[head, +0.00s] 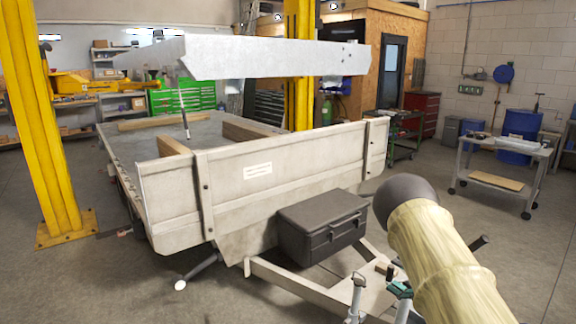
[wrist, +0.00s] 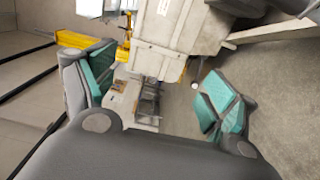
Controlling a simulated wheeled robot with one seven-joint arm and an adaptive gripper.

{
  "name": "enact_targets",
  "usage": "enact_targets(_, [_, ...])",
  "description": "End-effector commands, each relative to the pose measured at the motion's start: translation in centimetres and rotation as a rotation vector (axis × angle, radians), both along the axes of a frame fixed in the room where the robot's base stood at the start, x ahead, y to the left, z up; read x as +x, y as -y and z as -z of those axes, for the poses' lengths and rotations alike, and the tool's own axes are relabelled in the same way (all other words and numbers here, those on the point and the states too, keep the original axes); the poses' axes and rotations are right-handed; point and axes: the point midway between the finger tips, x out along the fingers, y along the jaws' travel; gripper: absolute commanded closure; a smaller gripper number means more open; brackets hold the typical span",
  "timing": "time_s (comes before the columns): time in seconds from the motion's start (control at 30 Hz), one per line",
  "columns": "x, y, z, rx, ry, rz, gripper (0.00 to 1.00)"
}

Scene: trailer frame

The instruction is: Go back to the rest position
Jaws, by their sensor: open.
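The grey-white trailer (head: 270,175) stands in the middle of the head view, with a dark storage box (head: 322,226) mounted at its front above the drawbar. A long pale metal beam (head: 265,60) is above the trailer bed. My arm comes in at the lower right of the head view, and part of my gripper (head: 393,281) shows low beside it, near the drawbar. In the wrist view my gripper (wrist: 158,90) has its two teal-padded fingers wide apart with nothing between them. Part of the trailer (wrist: 185,25) shows beyond the fingers.
Yellow lift posts stand at the left (head: 47,130) and behind the trailer (head: 299,75). A grey cart (head: 500,170) is at the right, near a blue barrel (head: 522,125). Wooden beams lie on the trailer bed. Floor is clear between the trailer and the cart.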

Motion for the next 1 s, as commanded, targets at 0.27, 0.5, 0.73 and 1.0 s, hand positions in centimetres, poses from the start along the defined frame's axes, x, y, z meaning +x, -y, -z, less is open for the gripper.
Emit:
enact_targets(0.27, [-0.6,0.0,5.5,0.055,-0.101,0.077,0.14])
enact_targets(0.5, [-3.3,0.6,10.3,0.125,-0.208,0.180,0.14])
enact_targets(0.73, [-6.2,0.8,20.6,0.247,-0.418,0.349,0.14])
enact_targets(1.0, [-13.0,0.1,33.6,0.429,-0.716,0.604,0.14])
